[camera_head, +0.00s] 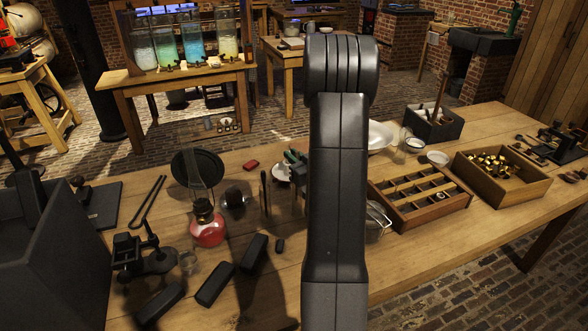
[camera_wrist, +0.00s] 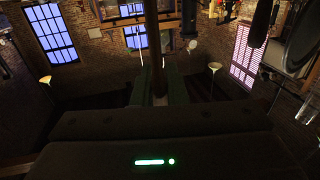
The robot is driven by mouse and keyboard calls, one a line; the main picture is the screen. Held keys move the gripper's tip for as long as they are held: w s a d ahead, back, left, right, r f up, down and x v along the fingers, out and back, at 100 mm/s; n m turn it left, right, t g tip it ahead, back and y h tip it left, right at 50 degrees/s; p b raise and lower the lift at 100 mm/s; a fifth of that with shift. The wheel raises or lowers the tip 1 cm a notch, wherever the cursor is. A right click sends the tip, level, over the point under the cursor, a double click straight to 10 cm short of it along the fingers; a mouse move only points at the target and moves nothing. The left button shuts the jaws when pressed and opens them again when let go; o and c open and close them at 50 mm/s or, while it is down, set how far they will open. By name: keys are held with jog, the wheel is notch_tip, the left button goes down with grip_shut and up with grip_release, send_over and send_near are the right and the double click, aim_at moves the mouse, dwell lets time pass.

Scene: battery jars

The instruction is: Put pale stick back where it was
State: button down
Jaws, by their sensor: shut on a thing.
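In the wrist view my gripper (camera_wrist: 159,88) shows as two dark fingers closed from either side on a slim upright stick (camera_wrist: 154,45). The stick looks dull brown in the dim light and runs up from between the fingers to the top edge of the picture. I take it to be the pale stick, though its colour is hard to judge. In the head view my own arm covers the middle, and neither the gripper nor the held stick can be made out. A dark box (camera_head: 432,128) at the table's back right has a brownish upright stick (camera_head: 440,95) in it.
The wooden table (camera_head: 228,284) carries a compartment tray (camera_head: 428,215), a box of brass pieces (camera_head: 507,190), a red-liquid flask (camera_head: 208,234), dark blocks (camera_head: 216,284) and a dark bin (camera_head: 52,255). Jars (camera_head: 193,38) stand on a bench behind. Wrist view faces windowed brick walls.

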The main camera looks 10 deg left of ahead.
jog(key=shift+f, duration=2.4)
jog(key=c, duration=1.5)
grip_release()
jog(key=shift+o, duration=0.2)
jog(key=shift+r+p, duration=0.3)
jog(key=b+v, duration=0.3)
jog(key=v, duration=0.9)
jog(key=shift+f, duration=0.1)
